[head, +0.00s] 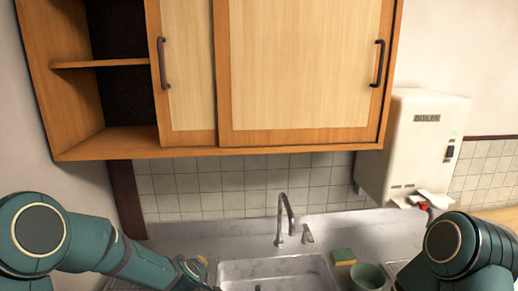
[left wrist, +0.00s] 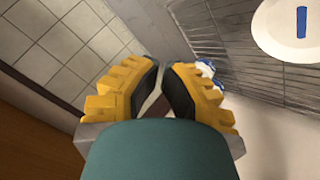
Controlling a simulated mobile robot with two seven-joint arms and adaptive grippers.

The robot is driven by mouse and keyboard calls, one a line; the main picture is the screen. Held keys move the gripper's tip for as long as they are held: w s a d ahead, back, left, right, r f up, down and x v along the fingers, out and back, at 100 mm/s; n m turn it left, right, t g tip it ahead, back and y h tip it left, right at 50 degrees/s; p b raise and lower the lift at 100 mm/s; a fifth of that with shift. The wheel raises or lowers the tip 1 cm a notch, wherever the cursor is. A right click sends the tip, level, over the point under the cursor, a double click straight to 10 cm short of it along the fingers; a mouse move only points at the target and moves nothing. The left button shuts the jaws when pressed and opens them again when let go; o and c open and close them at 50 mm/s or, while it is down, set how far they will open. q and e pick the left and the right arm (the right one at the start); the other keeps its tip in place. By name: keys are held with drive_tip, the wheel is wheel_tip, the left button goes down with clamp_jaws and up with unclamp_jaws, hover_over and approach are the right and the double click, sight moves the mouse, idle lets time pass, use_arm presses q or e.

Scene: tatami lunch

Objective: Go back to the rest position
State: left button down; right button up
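My left arm comes in from the lower left in the head view, with its dark teal wrist (head: 190,270) near the left end of the sink; the fingers are not clear there. In the left wrist view my left gripper (left wrist: 161,68) has yellow fingers with black pads, and the tips come nearly together with only a narrow gap. Nothing shows held between them.
A sink (head: 275,268) with a faucet (head: 287,215) lies ahead. A wooden cabinet (head: 300,65) and a white boiler (head: 420,140) hang above. A white plate (left wrist: 275,35) is beside a ribbed surface (left wrist: 225,45).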

use_arm(q)
drive_tip(key=s+d+f+m+g+h, duration=0.1)
drive_tip(key=s+f, duration=0.4)
drive_tip(key=s+f+m+g, duration=0.1)
drive_tip(key=s+f+g, duration=0.1)
drive_tip(key=s+f, duration=0.4)
drive_tip(key=s+d+f+m+g+h, duration=0.1)
drive_tip(key=s+f+m+g, duration=0.1)
drive_tip(key=s+f, duration=0.3)
drive_tip(key=shift+s+d+f+h, duration=0.3)
drive_tip(key=shift+s+f, duration=0.1)
drive_tip(key=shift+f, duration=0.3)
drive_tip(key=s+d+f+m+g+h, duration=0.1)
drive_tip(key=s+d+f+g, duration=0.15)
drive_tip(key=s, duration=0.55)
drive_tip(key=s+d+f+m+g+h, duration=0.1)
drive_tip(key=s+f+m+g, duration=0.15)
drive_tip(key=s, duration=0.55)
drive_tip(key=w+d+f+t+b, duration=0.1)
drive_tip(key=w+f+b, duration=0.4)
drive_tip(key=b, duration=0.6)
drive_tip(key=shift+w+d+f+m+t+b, duration=0.35)
drive_tip(key=shift+d+f+m+t, duration=0.15)
drive_tip(key=shift+f, duration=0.35)
